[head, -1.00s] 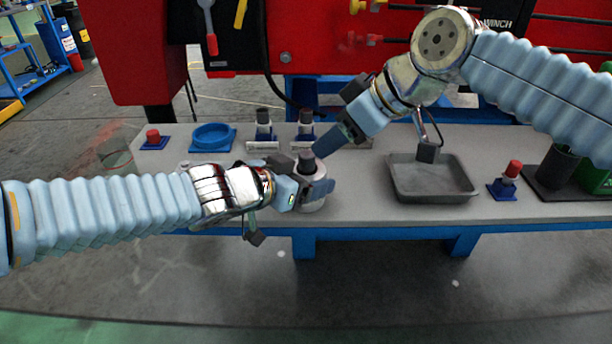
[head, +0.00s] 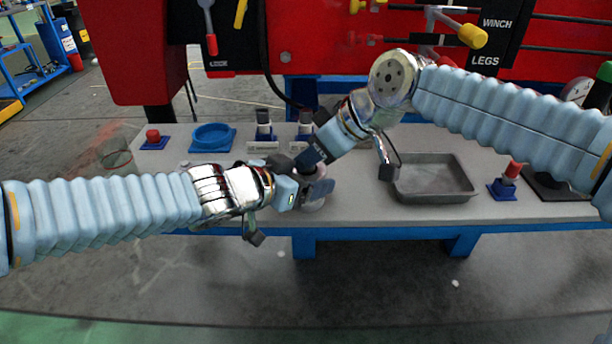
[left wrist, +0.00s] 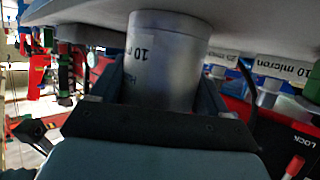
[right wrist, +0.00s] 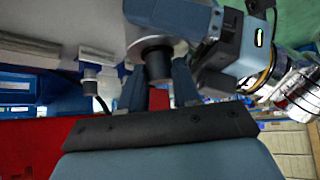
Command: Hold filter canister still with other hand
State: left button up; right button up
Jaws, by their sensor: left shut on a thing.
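The filter canister (head: 313,205) is a pale cylinder with a dark top, upright at the bench's front edge. My left gripper (head: 308,190) is shut on its body from the left. In the left wrist view the canister (left wrist: 168,60) shows an upside-down "10" label between the fingers. My right gripper (head: 309,168) is over the canister's top, coming from behind right. In the right wrist view its fingers (right wrist: 158,88) stand apart on either side of the dark cap (right wrist: 157,64); contact is unclear. The grippers hide most of the canister in the head view.
Two dark-topped cylinders (head: 264,125) stand behind with label cards. Red machinery (head: 330,40) stands behind the bench.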

grip_shut()
jog(key=shift+r, duration=4.05)
pick_arm(q)
jog(key=o, duration=1.4)
